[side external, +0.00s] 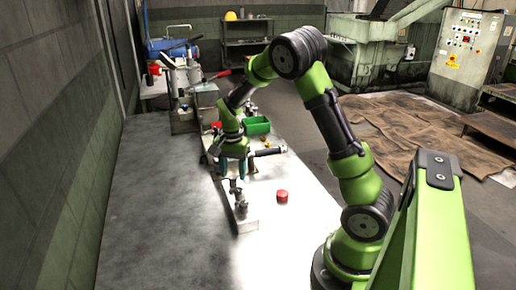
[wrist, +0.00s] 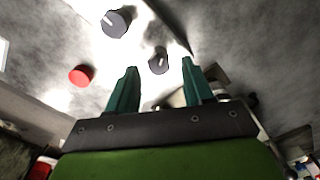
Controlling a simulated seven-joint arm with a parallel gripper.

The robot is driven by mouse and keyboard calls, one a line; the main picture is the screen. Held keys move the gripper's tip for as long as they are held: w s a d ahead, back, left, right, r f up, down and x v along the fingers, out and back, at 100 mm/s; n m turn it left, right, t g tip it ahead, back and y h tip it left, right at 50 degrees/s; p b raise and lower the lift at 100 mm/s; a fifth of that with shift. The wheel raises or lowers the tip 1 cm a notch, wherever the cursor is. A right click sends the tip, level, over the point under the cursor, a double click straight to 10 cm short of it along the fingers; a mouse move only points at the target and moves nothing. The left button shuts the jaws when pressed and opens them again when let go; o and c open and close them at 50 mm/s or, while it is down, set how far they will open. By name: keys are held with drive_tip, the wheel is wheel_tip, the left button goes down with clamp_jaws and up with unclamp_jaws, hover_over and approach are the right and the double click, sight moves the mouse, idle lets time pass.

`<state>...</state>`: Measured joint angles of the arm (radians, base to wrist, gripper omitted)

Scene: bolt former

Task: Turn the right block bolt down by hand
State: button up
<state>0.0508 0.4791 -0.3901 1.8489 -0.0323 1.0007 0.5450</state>
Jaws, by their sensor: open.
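My gripper (side external: 233,168) points down over the bench, just behind a small metal fixture (side external: 241,208) with upright parts. In the wrist view its two teal fingers (wrist: 160,85) are apart, with nothing clearly held between them. Two dark round heads with pale marks show ahead of the fingers: one (wrist: 158,61) lies in line with the gap, the other (wrist: 117,22) is farther off to the upper left. They look like bolt heads or knobs. I cannot tell which is the right block bolt. The contact between the fingers and the fixture is too small to judge.
A red round piece (side external: 282,196) sits on the bench right of the fixture; the wrist view shows it at left (wrist: 81,75). A dark-handled tool (side external: 268,151) and a green bin (side external: 256,126) lie behind. The grey bench (side external: 165,210) at left is clear.

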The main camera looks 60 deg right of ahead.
sight(233, 176)
wheel_tip(233, 176, up, 17)
idle(0.5)
drive_tip(key=w+a+f+n+g+h, duration=0.1)
drive_tip(key=w+a+n+g+h, duration=0.15)
drive_tip(key=n, duration=0.95)
drive_tip(key=w+a+f+n+g+h, duration=0.1)
drive_tip(key=w+a+n, duration=0.2)
drive_tip(key=n, duration=0.9)
drive_tip(key=shift+y, duration=0.25)
drive_tip(key=x, duration=1.6)
drive_tip(key=shift+d+f, duration=0.1)
drive_tip(key=shift+f, duration=0.1)
